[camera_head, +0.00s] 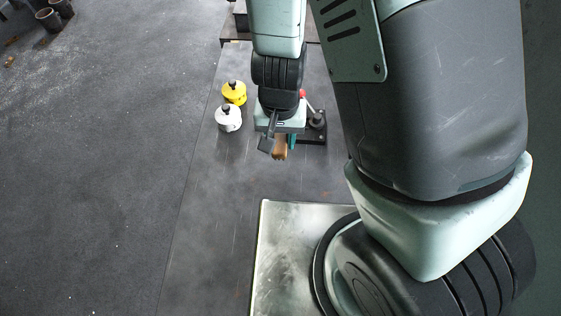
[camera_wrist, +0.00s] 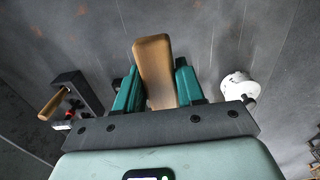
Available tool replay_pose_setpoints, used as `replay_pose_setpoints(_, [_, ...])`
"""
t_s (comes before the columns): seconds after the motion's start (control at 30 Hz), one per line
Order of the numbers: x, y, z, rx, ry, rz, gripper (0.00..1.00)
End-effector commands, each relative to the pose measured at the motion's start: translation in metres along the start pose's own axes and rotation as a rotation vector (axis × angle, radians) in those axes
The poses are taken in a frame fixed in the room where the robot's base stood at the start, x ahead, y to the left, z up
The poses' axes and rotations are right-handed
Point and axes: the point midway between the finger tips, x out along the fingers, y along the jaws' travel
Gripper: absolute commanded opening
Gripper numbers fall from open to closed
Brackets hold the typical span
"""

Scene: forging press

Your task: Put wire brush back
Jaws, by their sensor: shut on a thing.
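My gripper (camera_head: 283,143) hangs over the dark bench, its fingers pointing down. In the wrist view its two teal fingers (camera_wrist: 155,85) are shut on a light wooden piece, which I take to be the handle of the wire brush (camera_wrist: 153,60). The brush also shows just below the gripper in the head view (camera_head: 280,153). Its bristles cannot be made out. No rest or holder for the brush can be told for sure.
A yellow canister (camera_head: 234,93) and a white canister (camera_head: 228,119) stand left of the gripper. A black-based lever with a red knob (camera_head: 303,94) stands close right. A dark bracket (camera_wrist: 78,88) with a wooden handle shows in the wrist view. The bench in front is clear.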

Motion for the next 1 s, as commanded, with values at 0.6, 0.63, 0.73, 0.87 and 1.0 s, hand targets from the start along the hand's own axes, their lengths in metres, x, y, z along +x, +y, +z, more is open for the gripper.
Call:
replay_pose_setpoints(0.6, [0.084, 0.001, 0.003, 0.016, -0.006, 0.001, 0.10])
replay_pose_setpoints(0.63, [0.088, 0.001, 0.002, 0.015, -0.006, 0.000, 0.10])
replay_pose_setpoints(0.73, [0.096, 0.001, 0.002, 0.013, -0.004, 0.000, 0.10])
replay_pose_setpoints(0.87, [0.097, 0.000, 0.002, 0.012, -0.001, -0.001, 0.10])
replay_pose_setpoints(1.0, [0.097, 0.000, 0.002, 0.012, -0.002, -0.001, 0.10])
